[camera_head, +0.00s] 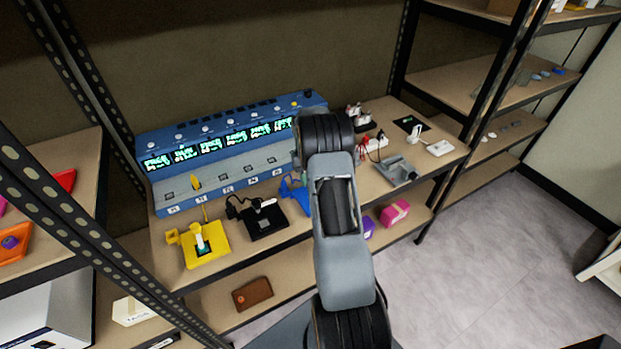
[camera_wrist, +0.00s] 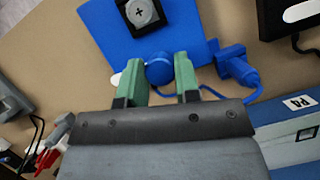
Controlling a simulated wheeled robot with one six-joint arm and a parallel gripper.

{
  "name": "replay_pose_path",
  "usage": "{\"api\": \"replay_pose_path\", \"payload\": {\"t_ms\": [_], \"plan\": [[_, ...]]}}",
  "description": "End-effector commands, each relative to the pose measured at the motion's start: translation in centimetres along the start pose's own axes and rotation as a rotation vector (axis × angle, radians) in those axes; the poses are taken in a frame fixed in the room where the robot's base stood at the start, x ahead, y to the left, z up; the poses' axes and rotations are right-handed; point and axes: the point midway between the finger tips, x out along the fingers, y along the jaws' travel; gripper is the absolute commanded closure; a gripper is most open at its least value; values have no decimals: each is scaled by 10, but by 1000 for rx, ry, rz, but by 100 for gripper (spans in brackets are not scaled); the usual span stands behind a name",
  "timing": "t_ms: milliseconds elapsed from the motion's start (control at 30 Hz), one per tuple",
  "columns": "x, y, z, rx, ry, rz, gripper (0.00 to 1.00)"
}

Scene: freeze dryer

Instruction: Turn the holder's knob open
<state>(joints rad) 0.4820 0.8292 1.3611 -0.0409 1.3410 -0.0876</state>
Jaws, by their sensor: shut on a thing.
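The blue holder (camera_wrist: 100,40) lies on the tan shelf, a flat blue plate with a black square and a grey cross-marked piece (camera_wrist: 140,12) on it. Its round blue knob (camera_wrist: 158,72) sticks out at the edge towards me. My gripper (camera_wrist: 159,70) is shut on the knob, with one green finger on each side of it. A blue part with a thin cable lies just right of the fingers. In the head view the blue holder (camera_head: 297,193) shows only in part beside my arm, which hides the knob and my fingertips.
The blue machine (camera_head: 230,150) with several lit displays stands along the back of the shelf. A yellow holder (camera_head: 203,246) and a black holder (camera_head: 264,222) lie to the left. A grey device (camera_head: 396,171) and a white block (camera_head: 440,148) lie to the right. Dark shelf posts flank the bench.

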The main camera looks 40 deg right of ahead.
Motion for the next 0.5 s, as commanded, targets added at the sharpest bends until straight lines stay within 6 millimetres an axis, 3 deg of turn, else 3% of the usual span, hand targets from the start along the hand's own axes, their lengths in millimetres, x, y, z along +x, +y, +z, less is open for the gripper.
{"api": "replay_pose_path", "payload": {"t_ms": [500], "plan": [[2, 0, 2, -30, -10, 12, 94]]}}
